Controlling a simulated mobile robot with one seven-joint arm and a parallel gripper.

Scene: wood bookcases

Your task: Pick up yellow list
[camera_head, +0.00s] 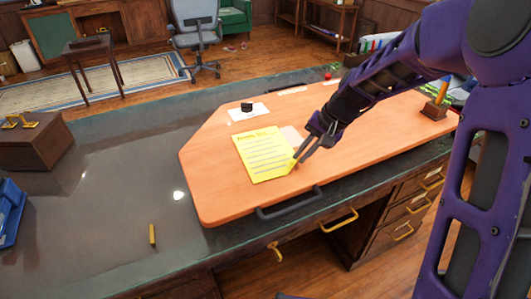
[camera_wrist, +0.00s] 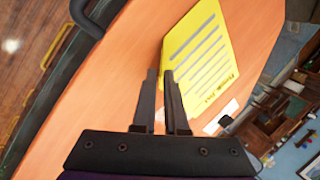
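The yellow list (camera_head: 264,155) is a sheet with a heading and printed lines, lying on the orange board on the desk. It also shows in the wrist view (camera_wrist: 200,58), right of and beyond my fingertips. My gripper (camera_head: 297,158) is low over the board at the list's right edge, near its near right corner. In the wrist view my gripper (camera_wrist: 161,73) has its two dark fingers a narrow gap apart, with the list's corner close by the right fingertip. Whether the tips touch the paper is unclear.
The orange board (camera_head: 225,195) has a dark handle (camera_head: 290,203) on its near edge. A white card (camera_head: 248,112) with a black object lies behind the list. A wooden stamp holder (camera_head: 435,109) stands at the right. The dark desktop (camera_head: 110,180) is mostly clear.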

